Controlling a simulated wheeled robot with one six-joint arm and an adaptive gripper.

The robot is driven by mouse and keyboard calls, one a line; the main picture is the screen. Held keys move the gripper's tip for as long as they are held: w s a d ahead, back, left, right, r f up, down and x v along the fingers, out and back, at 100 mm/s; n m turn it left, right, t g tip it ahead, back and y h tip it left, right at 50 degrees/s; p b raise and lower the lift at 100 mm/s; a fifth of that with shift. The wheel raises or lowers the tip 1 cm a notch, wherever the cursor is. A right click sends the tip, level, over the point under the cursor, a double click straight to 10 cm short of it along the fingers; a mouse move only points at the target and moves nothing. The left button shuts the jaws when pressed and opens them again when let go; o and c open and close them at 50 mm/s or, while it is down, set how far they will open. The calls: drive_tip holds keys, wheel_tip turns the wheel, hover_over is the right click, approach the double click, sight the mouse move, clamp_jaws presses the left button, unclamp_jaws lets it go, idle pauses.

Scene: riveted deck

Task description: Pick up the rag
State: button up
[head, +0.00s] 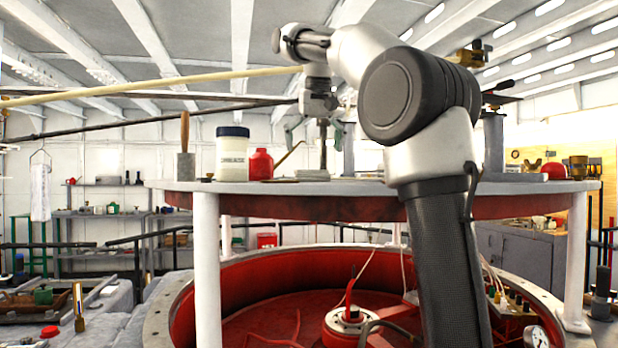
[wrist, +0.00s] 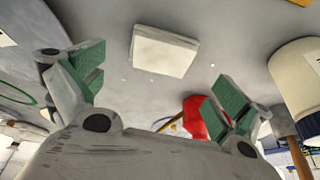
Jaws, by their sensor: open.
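The rag, a folded off-white square (wrist: 165,51), lies flat on the grey round tabletop in the wrist view. In the head view it shows as a thin pale slab (head: 311,174) near the table's front edge. My gripper (head: 320,128) hangs above the tabletop over that area, pointing down. In the wrist view my gripper's (wrist: 158,90) green-padded fingers are wide apart with nothing between them. The rag is clear of the fingers and fully visible there.
A red bottle (head: 261,165) and a white grease jar (head: 232,155) with a dark lid stand left of the rag. A wooden-handled tool (head: 185,150) stands farther left. A red-lined round well (head: 260,290) lies below the raised tabletop (head: 365,186).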

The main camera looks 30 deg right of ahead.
sight(312, 176)
drive_tip(key=x, duration=0.6)
drive_tip(key=c, duration=1)
